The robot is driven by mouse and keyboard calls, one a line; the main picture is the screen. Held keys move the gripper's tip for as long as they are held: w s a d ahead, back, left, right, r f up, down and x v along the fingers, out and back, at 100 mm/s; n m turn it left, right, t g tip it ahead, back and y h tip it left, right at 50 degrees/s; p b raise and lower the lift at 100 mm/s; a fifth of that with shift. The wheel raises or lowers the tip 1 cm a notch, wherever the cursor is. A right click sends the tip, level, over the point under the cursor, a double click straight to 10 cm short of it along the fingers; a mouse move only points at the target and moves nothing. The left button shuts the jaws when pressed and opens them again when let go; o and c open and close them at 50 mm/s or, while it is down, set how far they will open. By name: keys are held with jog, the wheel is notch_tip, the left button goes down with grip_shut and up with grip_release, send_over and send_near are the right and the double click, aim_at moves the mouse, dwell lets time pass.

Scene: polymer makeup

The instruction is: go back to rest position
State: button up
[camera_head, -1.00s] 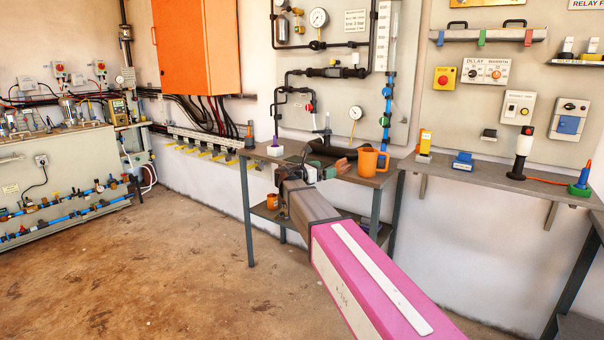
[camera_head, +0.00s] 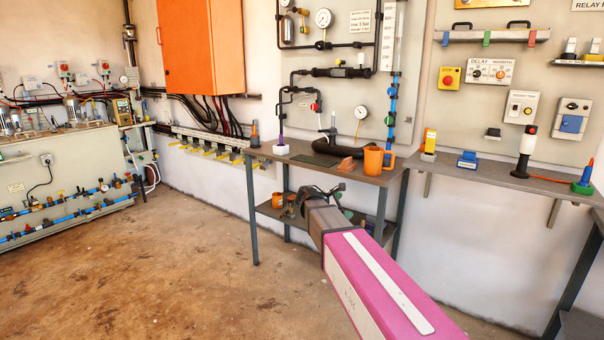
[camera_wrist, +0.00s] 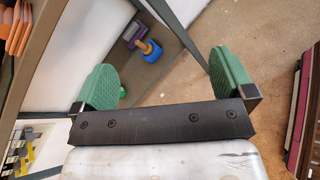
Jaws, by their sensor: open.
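My gripper (camera_head: 325,192) is in front of the middle workbench, at about the height between its top and its lower shelf in the head view. In the wrist view its two green-padded fingers (camera_wrist: 165,82) stand wide apart with nothing between them. My pink and grey arm reaches up from the lower right of the head view and hides part of the bench's lower shelf and legs.
The workbench (camera_head: 392,180) holds an orange mug (camera_head: 373,160) and a black curved pipe. Its lower shelf (camera_head: 268,210) carries small orange items. A wall shelf (camera_head: 500,180) runs to the right. The brown floor (camera_head: 170,270) at left is clear.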

jog(key=s+d+f+m+g+y, duration=0.2)
jog(key=s+f+m+y, duration=0.3)
jog(key=s+f+m, duration=0.4)
jog(key=s+d+f+m+g+y, duration=0.1)
jog(key=s+f+m+g+y, duration=0.2)
jog(key=s+f+m+y, duration=0.3)
jog(key=s+f+m, duration=0.3)
jog(key=s+f, duration=0.3)
jog(key=s, duration=0.3)
jog(key=shift+s+d+f+g+y, duration=0.3)
jog(key=shift+s+d+f+g, duration=0.05)
jog(key=shift+d+g, duration=0.05)
